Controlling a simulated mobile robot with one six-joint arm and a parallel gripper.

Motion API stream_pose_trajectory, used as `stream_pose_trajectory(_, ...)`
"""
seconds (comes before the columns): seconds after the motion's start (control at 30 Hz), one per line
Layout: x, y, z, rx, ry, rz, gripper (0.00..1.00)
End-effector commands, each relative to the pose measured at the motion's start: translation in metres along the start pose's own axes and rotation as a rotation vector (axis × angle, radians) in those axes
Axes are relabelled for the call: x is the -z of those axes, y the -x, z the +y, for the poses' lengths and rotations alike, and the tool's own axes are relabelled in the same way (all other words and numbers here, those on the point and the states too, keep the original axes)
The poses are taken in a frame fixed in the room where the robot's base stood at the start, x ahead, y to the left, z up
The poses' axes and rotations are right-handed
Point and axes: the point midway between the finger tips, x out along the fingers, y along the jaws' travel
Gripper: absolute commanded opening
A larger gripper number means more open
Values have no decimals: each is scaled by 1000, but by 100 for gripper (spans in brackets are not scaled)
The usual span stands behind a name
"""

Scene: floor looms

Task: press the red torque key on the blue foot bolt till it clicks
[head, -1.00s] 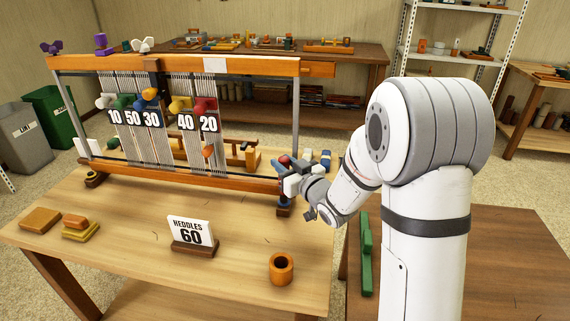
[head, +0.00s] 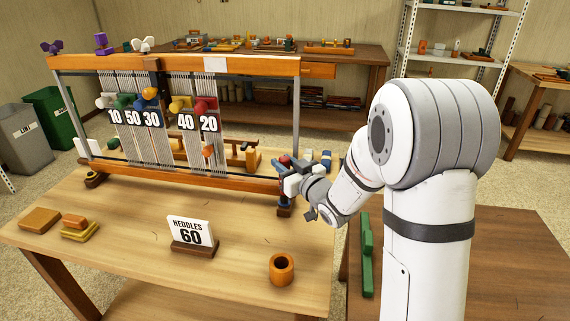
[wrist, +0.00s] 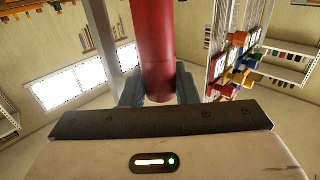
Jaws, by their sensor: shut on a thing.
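My gripper (head: 287,172) is shut on the red torque key, at the right end of the loom's front. The key is a red cylinder (wrist: 155,45) between the two blue-grey fingers in the wrist view. Only a small red part of it (head: 284,160) shows in the head view. Just below my gripper is the loom's right front foot, with a dark bluish piece (head: 284,201) that looks like the blue foot bolt. My gripper partly hides this spot, so I cannot tell whether the key touches the bolt.
The wooden loom (head: 180,180) stands on the table (head: 130,245), with numbered tags and coloured knobs on its front. A "HEDDLES 60" sign (head: 190,233), an orange cup (head: 281,269) and wooden blocks (head: 40,220) stand in front. A green piece (head: 366,255) lies right of them.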

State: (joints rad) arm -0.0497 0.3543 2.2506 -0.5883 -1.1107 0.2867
Motion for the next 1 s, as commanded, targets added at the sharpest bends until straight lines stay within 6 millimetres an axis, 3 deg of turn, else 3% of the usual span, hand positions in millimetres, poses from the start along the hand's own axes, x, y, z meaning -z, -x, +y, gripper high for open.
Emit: stream_pose_trajectory(1.0, -7, 0, 1, -2, 0, -1, 0)
